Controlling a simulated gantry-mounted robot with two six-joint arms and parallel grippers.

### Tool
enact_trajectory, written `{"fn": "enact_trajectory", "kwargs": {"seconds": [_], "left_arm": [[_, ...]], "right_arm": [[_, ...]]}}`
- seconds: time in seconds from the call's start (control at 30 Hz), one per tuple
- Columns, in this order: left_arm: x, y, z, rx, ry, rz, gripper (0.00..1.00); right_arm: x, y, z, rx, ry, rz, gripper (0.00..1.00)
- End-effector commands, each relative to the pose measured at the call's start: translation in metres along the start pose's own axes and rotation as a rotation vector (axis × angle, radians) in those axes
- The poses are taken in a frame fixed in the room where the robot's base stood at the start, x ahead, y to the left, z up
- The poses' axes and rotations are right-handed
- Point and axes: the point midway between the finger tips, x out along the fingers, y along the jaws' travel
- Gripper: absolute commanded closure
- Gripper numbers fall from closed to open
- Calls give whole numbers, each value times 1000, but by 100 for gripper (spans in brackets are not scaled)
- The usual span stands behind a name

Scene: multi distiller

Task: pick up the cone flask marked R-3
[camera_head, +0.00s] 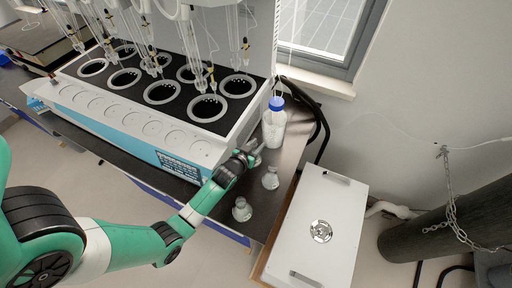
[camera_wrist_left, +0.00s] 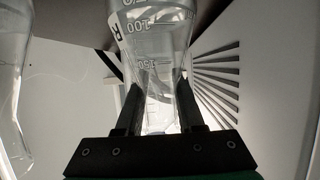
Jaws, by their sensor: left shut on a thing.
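My left gripper (camera_head: 250,153) reaches over the dark bench to the right of the distiller. It is shut on a clear glass flask (camera_wrist_left: 155,45), whose neck sits between the two fingers in the left wrist view (camera_wrist_left: 158,110). Printed volume marks show on its glass, with part of a letter like R at its left edge; the number is not readable. In the head view the gripper mostly hides the held flask. Two other clear cone flasks, one nearer (camera_head: 242,210) and one to the right (camera_head: 270,180), stand on the bench; their labels are too small to read.
A blue-capped bottle (camera_head: 274,125) stands just behind my left gripper. The multi distiller (camera_head: 130,135) with its ringed wells is to the left. A white box (camera_head: 315,225) stands at the right, and a dark cylinder (camera_head: 450,222) with a chain is beyond it.

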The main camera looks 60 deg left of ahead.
Motion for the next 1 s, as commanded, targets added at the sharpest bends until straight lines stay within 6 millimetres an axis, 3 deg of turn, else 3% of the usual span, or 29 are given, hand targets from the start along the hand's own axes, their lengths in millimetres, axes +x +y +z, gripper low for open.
{"fn": "enact_trajectory", "kwargs": {"seconds": [0.4,0.9,1.0], "left_arm": [[-14,0,-32,0,2,0,100],[-82,18,-68,0,1,1,100],[-98,24,-65,2,-1,2,100]], "right_arm": [[13,0,-12,0,0,0,52],[33,0,-30,0,0,0,52],[34,0,-31,0,0,0,52]]}}
